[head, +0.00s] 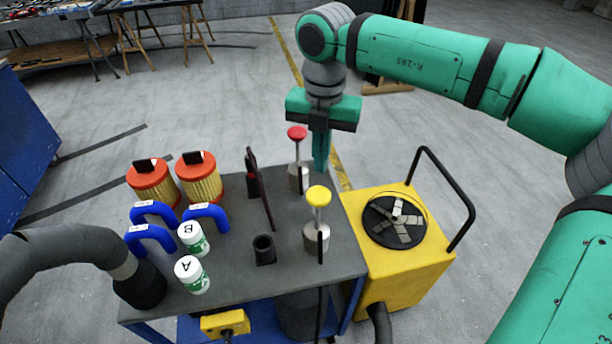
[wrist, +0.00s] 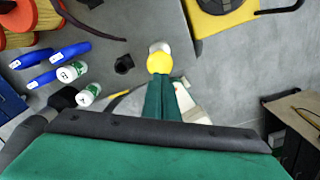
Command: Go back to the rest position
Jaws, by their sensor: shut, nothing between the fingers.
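My gripper (head: 320,150) is shut and empty, pointing down above the far edge of the grey-topped cart (head: 226,263) in the head view. In the wrist view my shut fingers (wrist: 164,85) reach up the picture and end by the yellow knob (wrist: 159,63). That yellow-knobbed plunger (head: 318,197) stands upright on the cart, nearer in the head view.
Two orange filters (head: 199,180), several blue hoses (head: 206,214) and two white bottles (head: 193,275) crowd the cart's left. A yellow machine (head: 400,275) with a black handle adjoins the right.

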